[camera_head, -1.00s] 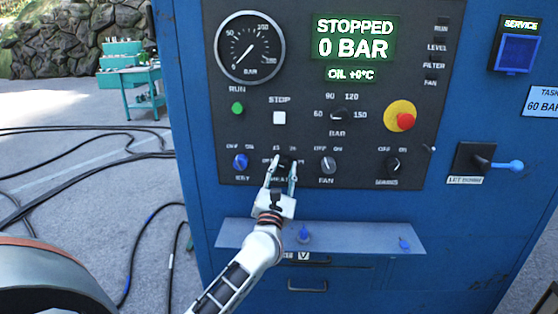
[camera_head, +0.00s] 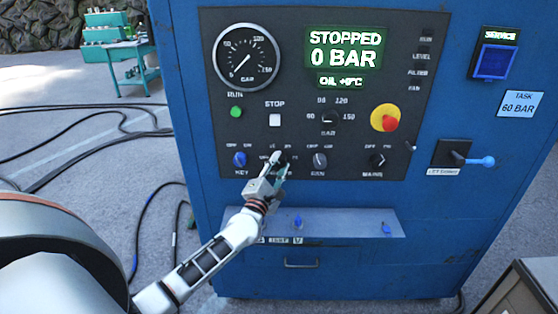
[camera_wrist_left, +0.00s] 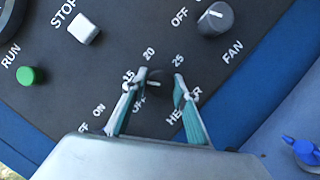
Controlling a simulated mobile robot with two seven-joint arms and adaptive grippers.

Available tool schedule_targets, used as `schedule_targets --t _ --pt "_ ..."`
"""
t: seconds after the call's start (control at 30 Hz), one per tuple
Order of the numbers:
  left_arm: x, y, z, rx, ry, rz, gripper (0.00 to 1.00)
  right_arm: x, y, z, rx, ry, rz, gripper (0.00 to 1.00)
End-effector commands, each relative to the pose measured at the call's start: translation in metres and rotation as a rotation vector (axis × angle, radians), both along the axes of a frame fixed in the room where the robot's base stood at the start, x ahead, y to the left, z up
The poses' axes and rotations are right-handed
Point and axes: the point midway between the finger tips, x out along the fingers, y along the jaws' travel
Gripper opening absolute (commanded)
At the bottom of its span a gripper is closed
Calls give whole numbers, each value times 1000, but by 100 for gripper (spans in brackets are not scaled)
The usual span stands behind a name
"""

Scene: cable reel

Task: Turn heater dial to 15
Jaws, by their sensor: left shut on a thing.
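The heater dial (camera_wrist_left: 155,84) is a small black knob in the left wrist view, with labels OFF, 15, 20 and 25 around it. Its short white mark points towards the left, on the OFF and 15 side; the exact setting is hard to tell. My left gripper (camera_wrist_left: 158,80) is shut on the dial, one teal-padded finger on each side. In the head view my left gripper (camera_head: 279,162) is at the lower row of the panel and hides most of the dial and its labels. My right gripper is not in view.
The fan dial (camera_head: 319,160) is close to the right, the blue key switch (camera_head: 239,159) to the left. A ledge (camera_head: 345,222) with blue pieces juts out below. The display (camera_head: 344,50) reads STOPPED, 0 BAR. A red emergency button (camera_head: 386,118) is at the right.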

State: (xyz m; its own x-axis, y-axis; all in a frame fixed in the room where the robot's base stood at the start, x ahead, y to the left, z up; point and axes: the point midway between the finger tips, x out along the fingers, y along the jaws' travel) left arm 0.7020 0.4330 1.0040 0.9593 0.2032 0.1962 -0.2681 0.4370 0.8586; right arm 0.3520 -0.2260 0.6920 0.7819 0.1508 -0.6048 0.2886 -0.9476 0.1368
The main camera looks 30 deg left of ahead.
Motion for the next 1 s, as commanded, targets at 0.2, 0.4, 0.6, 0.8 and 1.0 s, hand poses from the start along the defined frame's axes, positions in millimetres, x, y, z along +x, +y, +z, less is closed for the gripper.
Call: schedule_targets --t 0.2,0.4,0.6,0.8,1.0 --pt "0 -1 -1 14 10 -2 7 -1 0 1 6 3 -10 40" --pt "0 -1 -1 14 10 -2 7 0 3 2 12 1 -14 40" --pt "0 -1 -1 13 9 -2 45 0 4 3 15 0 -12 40" --pt "0 -1 0 13 9 -1 45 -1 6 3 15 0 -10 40" --pt "-6 -2 -2 13 9 -1 45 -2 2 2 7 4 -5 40"
